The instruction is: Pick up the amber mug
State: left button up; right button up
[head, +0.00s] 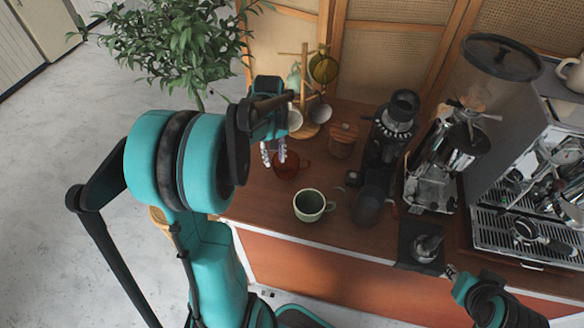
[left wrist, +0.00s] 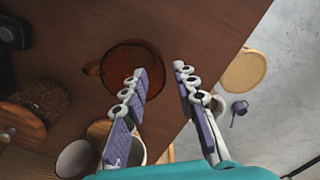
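The amber mug (head: 291,166) is translucent and stands on the brown wooden counter near its left edge. It also shows in the left wrist view (left wrist: 117,62), with its handle toward the left there. My left gripper (head: 273,156) is beside the mug, on its left in the head view, and partly overlaps it. In the left wrist view the two fingers (left wrist: 160,69) are apart with nothing between them. The left fingertip overlaps the mug's rim; whether it touches cannot be told. My right gripper (head: 451,271) is at the counter's front edge; its fingers are too small to read.
A green mug (head: 309,206) stands in front of the amber mug. A wooden mug tree (head: 308,128) with hanging mugs and a lidded jar (head: 342,140) stand behind. A dark grinder (head: 392,125) and an espresso machine (head: 535,190) fill the right. Floor lies left of the counter.

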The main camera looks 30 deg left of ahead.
aim_at(274, 163)
pick_arm(q)
notch_tip(274, 163, down, 4)
jog(key=shift+s+f+b, duration=0.1)
jog(key=shift+f+b, duration=0.15)
jog(key=shift+b, duration=0.45)
grip_shut()
jog(key=shift+r, duration=0.1)
jog(key=shift+r+p, duration=0.3)
jog(key=shift+r, duration=0.25)
notch_tip(274, 163, up, 3)
jog(key=shift+f+p, duration=0.1)
jog(key=shift+p, duration=0.45)
jog(key=d+r+p, duration=0.2)
jog(key=d+r, duration=0.5)
jog(key=d, duration=0.4)
jog(key=shift+s+d+p, duration=0.3)
jog(key=shift+p, duration=0.05)
